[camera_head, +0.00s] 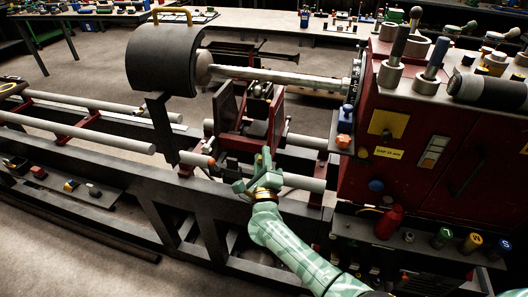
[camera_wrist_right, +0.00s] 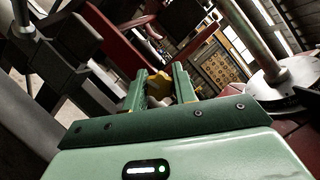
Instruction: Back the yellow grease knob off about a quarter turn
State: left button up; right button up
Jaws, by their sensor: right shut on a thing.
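The yellow grease knob (camera_wrist_right: 158,84) shows between the two fingers of my right gripper (camera_wrist_right: 159,92) in the right wrist view. The fingers are shut on it, and they cover part of its sides. In the head view my right gripper (camera_head: 262,162) reaches up to the dark red carriage (camera_head: 232,142) of the lathe, below the long shaft. The knob itself cannot be made out there. My left gripper is not in view.
A long steel shaft (camera_head: 280,76) runs from a dark grey cylindrical housing (camera_head: 160,62) to the red headstock (camera_head: 430,140). Light rails (camera_head: 90,125) run along the bed. A red bottle (camera_head: 388,222) stands on the lower shelf right of my arm.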

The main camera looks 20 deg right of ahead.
jog(key=n+p, duration=0.1)
jog(key=n+g+p, duration=0.1)
jog(key=n+p, duration=0.1)
jog(key=n+y+p, duration=0.1)
jog(key=shift+a+r+n+p, duration=0.1)
jog(key=shift+r+n+p, duration=0.15)
jog(key=shift+n+p, duration=0.1)
jog(key=shift+c, duration=0.2)
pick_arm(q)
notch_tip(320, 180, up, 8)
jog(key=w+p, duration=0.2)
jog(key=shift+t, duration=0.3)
pick_arm(e)
jog(key=shift+f+n+g+y, duration=0.2)
jog(key=shift+n+g, duration=0.15)
jog(key=shift+n, duration=0.3)
jog(key=shift+f+n+g+y, duration=0.2)
jog(key=shift+n+g, duration=0.15)
jog(key=shift+n, duration=0.25)
pick_arm(q)
jog(key=shift+p, duration=0.3)
pick_arm(e)
jog(key=o, duration=1)
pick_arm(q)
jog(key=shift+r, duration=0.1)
pick_arm(e)
jog(key=shift+s, duration=0.1)
